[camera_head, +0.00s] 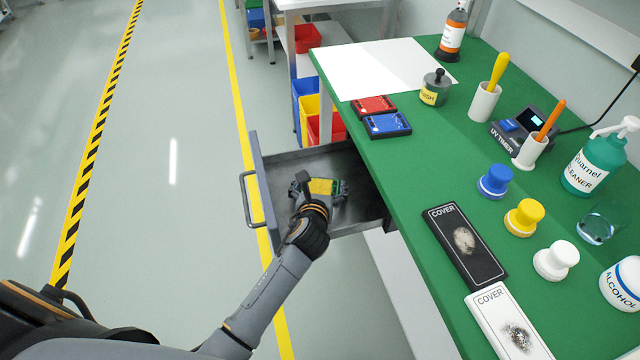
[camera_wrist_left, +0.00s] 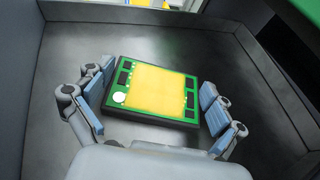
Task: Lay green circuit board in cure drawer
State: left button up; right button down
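The green circuit board (camera_head: 322,186) with a large yellow area lies inside the open cure drawer (camera_head: 285,165). In the left wrist view the board (camera_wrist_left: 155,92) appears flat on the drawer's grey metal floor (camera_wrist_left: 215,45), slightly tilted in the picture. My left gripper (camera_head: 320,190) is down in the drawer, with a finger on each side of the board. In the left wrist view its fingers (camera_wrist_left: 152,103) stand apart, with a gap between each pad and the board's edges. My right gripper is not in view.
The drawer sticks out from the green-topped table (camera_head: 455,185). Red (camera_head: 373,106) and blue (camera_head: 387,124) boards, a black cover (camera_head: 465,245) and a white cover (camera_head: 507,320) lie on it. Colored bins (camera_head: 308,105) stand beyond the drawer. The floor at left is clear.

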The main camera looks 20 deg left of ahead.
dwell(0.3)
pick_arm(q)
jog(key=shift+r, duration=0.15)
jog(key=p+v, duration=0.1)
jog(key=v, duration=0.6)
jog(key=shift+s+r, duration=0.1)
jog(key=shift+s, duration=0.1)
jog(key=shift+s+d, duration=0.1)
